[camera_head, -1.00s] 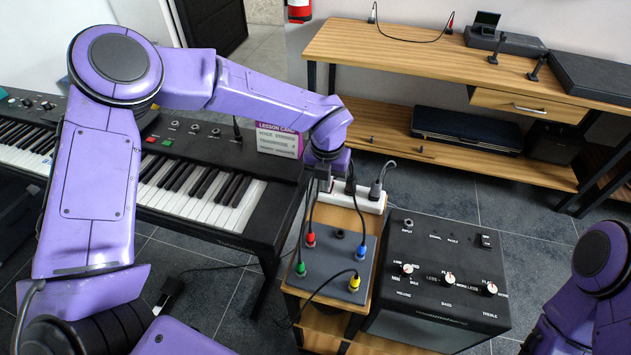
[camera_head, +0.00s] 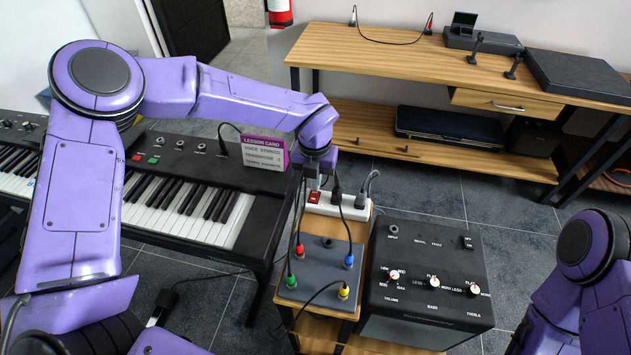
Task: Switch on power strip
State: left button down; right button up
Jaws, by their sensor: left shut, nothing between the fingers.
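The white power strip (camera_head: 350,208) lies on the far end of a small wooden stand, with black plugs in it. Its red switch (camera_head: 314,197) shows at the strip's left end. My left gripper (camera_head: 313,184) is shut and empty, pointing down right at the red switch; I cannot tell whether it touches it. Whether the switch is lit or pressed is not clear. My right arm (camera_head: 590,260) shows at the right edge, but its gripper is out of view.
A grey box (camera_head: 322,262) with coloured plugs and cables sits on the stand in front of the strip. A black amplifier (camera_head: 428,268) stands to the right. A keyboard (camera_head: 190,205) with a lesson card (camera_head: 264,152) is to the left. A wooden bench (camera_head: 400,65) stands behind.

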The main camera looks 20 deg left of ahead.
aim_at(314, 198)
pick_arm(q)
jog(key=r+b, duration=0.1)
jog(key=r, duration=0.1)
jog(key=shift+s+r+b, duration=0.2)
jog(key=shift+r+b, duration=0.15)
jog(key=shift+r, duration=0.05)
notch_tip(314, 198, up, 8)
jog(key=shift+s+r+b, duration=0.15)
jog(key=shift+s+b, duration=0.25)
jog(key=shift+b, duration=0.05)
pick_arm(e)
jog(key=shift+s+f, duration=0.15)
jog(key=shift+f, duration=0.35)
pick_arm(q)
jog(key=shift+d, duration=0.1)
